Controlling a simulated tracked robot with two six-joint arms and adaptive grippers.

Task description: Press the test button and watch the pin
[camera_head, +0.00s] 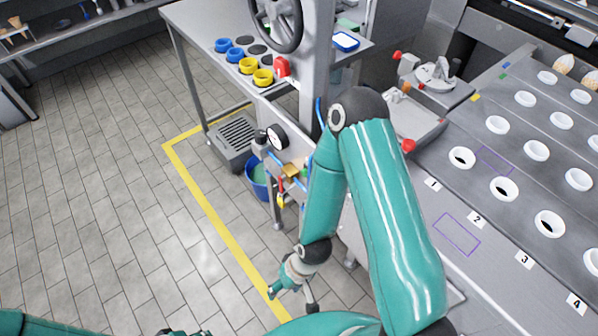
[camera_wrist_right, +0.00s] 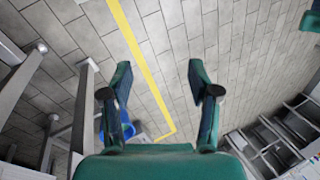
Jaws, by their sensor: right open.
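My right gripper (camera_head: 292,298) hangs low over the tiled floor, left of the steel counter. A round gauge (camera_head: 277,137) and small red and yellow fittings (camera_head: 283,188) are on the side of the machine, above and apart from the gripper. I cannot make out a pin. Only a teal part of my left arm shows at the bottom left.
A blue bucket (camera_head: 258,178) stands under the fittings, by a grey grated box (camera_head: 236,138). A yellow floor line (camera_head: 215,215) runs past the gripper. White cups (camera_head: 504,188) fill the counter at right. The floor at left is clear.

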